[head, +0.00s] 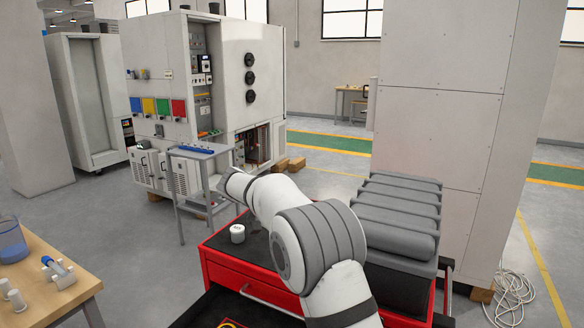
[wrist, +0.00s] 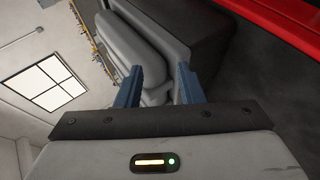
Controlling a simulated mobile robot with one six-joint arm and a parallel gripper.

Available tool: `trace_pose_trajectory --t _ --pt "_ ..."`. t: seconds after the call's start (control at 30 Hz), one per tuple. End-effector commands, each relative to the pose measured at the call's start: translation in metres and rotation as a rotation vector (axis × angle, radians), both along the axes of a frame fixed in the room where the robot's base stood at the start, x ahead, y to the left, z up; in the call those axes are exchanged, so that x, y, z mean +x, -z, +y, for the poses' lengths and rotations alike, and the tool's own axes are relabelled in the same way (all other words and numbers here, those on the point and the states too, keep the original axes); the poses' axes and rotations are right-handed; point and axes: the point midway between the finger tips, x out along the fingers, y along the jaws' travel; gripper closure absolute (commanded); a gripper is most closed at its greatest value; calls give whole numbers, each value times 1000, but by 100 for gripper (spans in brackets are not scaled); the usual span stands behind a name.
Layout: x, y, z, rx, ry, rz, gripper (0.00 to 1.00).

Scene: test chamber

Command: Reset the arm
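My gripper (wrist: 160,72) shows in the wrist view with its two blue fingers apart and nothing held between them. Beyond the fingers are grey padded blocks and a dark surface, with a strip of red at the upper right. In the head view my white and grey arm rises from the lower middle and bends left over the red tool cabinet (head: 232,272). The gripper fingers cannot be made out in the head view.
Loose cable (head: 512,295) lies at right.

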Motion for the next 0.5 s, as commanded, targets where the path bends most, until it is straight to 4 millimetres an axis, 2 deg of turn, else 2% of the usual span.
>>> trace_pose_trajectory --t 0.27,0.5 --pt "-19 -5 -25 93 -26 52 66" --pt "-54 -8 -57 238 -69 112 66"
